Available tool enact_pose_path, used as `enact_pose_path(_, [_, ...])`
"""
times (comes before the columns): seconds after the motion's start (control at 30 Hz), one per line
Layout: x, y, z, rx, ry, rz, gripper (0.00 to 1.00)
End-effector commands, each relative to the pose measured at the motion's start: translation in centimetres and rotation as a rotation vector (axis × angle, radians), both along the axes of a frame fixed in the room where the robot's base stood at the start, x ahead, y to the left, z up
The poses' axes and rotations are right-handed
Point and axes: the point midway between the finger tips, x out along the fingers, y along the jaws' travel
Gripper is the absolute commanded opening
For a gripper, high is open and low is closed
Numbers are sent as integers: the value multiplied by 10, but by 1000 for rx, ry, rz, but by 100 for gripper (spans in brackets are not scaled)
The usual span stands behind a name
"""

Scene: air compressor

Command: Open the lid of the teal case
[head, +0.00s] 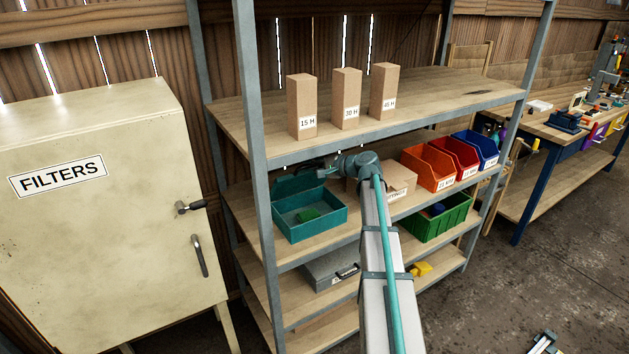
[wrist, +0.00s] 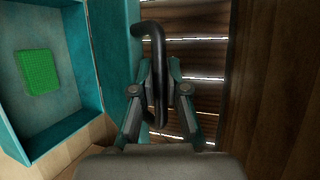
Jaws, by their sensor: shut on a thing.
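The teal case (head: 310,229) stands on the middle shelf, with a green block (head: 307,215) inside it. Its lid (head: 297,186) is raised at the back, so the inside shows. In the wrist view the open case (wrist: 72,130) with the green block (wrist: 36,72) is at the left, and the lid (wrist: 118,35) is seen nearly edge-on. My gripper (wrist: 160,80) is shut on the lid's dark curved handle (wrist: 151,30). In the head view my gripper (head: 324,172) is at the right end of the raised lid, its fingers small and partly hidden.
Labelled cardboard boxes (head: 346,98) stand on the shelf above. Right of my arm are a small carton (head: 399,180), orange (head: 430,166), red and blue bins, and a green crate (head: 437,222). A grey case (head: 331,270) lies below. A shelf post (head: 256,130) stands at the left.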

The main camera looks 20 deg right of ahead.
Motion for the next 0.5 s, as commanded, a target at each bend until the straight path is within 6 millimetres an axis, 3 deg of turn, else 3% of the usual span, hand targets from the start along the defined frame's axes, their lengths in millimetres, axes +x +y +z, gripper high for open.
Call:
enact_pose_path(0.2, [23, 2, 11, -1, -3, 0, 0])
enact_pose_path(0.5, [34, 3, 17, 1, -3, -1, 0])
